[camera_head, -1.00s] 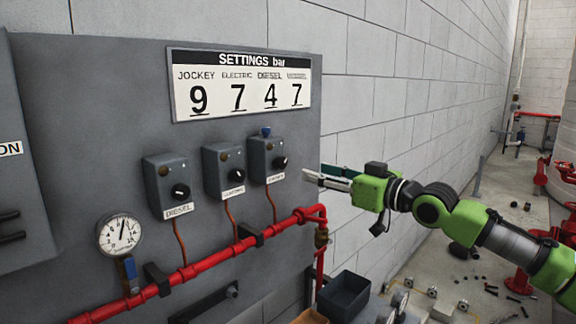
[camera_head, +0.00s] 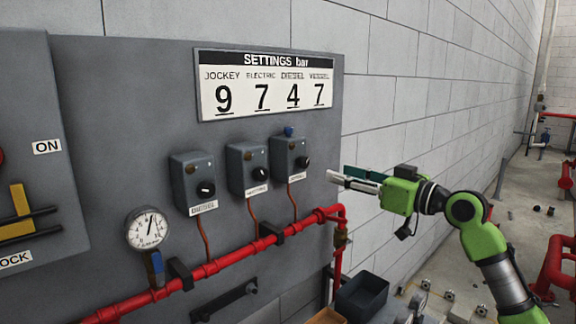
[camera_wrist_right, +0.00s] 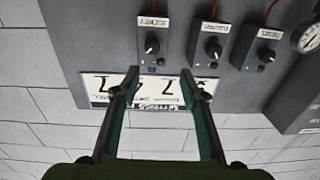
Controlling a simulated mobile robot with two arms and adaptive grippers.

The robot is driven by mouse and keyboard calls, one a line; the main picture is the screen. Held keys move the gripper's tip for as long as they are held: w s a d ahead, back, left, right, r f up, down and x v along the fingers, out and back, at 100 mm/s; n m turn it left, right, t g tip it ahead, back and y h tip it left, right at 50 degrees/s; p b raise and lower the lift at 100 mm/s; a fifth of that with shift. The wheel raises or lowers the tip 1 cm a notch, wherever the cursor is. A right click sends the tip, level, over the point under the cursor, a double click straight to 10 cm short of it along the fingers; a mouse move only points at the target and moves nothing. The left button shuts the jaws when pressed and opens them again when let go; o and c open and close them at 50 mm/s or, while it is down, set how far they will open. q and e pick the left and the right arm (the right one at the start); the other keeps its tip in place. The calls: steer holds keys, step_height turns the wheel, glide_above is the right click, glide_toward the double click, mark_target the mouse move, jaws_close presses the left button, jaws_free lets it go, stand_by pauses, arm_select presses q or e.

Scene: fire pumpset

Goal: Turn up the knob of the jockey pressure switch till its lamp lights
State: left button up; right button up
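The jockey pressure switch (camera_head: 289,152) is the rightmost of three grey boxes on the panel, with a blue part on top. Its black knob (camera_head: 303,162) faces out. My left gripper is not in view.
The diesel switch (camera_head: 192,182) and electric switch (camera_head: 247,168) stand left of it. The settings board (camera_head: 268,86) above reads jockey 9. A red pipe (camera_head: 230,261) runs below, with a gauge (camera_head: 148,229). A dark bin (camera_head: 362,297) is underneath. A block wall is behind.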

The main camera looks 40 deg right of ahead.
steer(key=s+d, duration=0.1)
steer(key=p, duration=0.5)
glide_toward(306, 164)
steer(key=shift+h, duration=0.4)
steer(key=w, duration=0.4)
steer(key=w+a, duration=0.1)
steer(key=w, duration=0.1)
steer(key=shift+w+r, duration=0.3)
steer(key=shift+r, duration=0.05)
steer(key=shift+w+a+f+p, duration=0.15)
steer(key=shift+w+p, duration=0.25)
steer(key=shift+w, duration=0.55)
steer(key=c, duration=1.1)
